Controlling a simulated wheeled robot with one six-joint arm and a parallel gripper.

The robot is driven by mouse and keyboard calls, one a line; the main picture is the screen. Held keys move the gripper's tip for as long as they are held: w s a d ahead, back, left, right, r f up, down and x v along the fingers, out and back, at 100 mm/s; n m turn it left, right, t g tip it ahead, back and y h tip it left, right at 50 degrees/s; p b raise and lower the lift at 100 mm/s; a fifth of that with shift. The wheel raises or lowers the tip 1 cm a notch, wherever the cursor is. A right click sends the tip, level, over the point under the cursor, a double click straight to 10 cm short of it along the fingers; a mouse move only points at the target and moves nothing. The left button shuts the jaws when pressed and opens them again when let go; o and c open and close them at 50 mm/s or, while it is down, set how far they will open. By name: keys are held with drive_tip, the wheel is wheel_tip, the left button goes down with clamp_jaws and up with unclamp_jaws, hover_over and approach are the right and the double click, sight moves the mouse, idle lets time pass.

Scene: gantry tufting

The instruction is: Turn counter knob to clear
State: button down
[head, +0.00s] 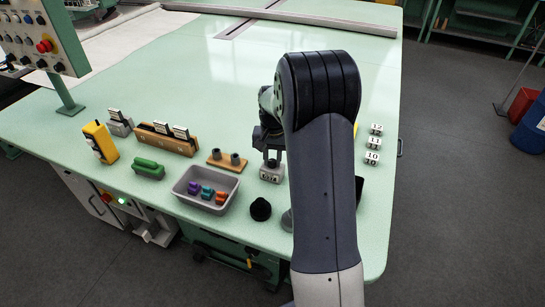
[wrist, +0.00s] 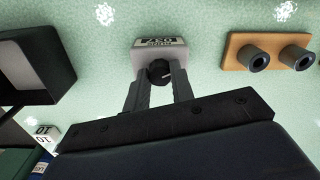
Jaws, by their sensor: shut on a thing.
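The counter (head: 271,175) is a small light-grey box with a number display, standing on the green table in front of my arm. In the wrist view the counter (wrist: 160,50) shows its digits upside down, and they are too small to read surely. Its round black knob (wrist: 158,73) faces my gripper, with a pale mark on it. My gripper (wrist: 158,78) is shut on the knob, one finger on each side. In the head view my gripper (head: 271,158) is directly above the counter, and the knob is hidden.
Left of the counter are a wooden block with two dark cups (head: 228,160) and a grey tray (head: 178,188) holding coloured clips. A black round object (head: 260,209) lies in front. Number blocks (head: 374,142) stand to the right. The table behind is mostly clear.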

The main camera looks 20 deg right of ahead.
sight(272, 161)
drive_tip(key=m, duration=1)
drive_tip(key=shift+p, duration=0.3)
drive_tip(key=shift+m, duration=0.4)
drive_tip(key=c, duration=1.2)
unclamp_jaws()
drive_tip(key=shift+r, duration=0.1)
wheel_tip(272, 161, up, 11)
drive_tip(key=shift+f, duration=0.2)
drive_tip(key=shift+s, duration=0.1)
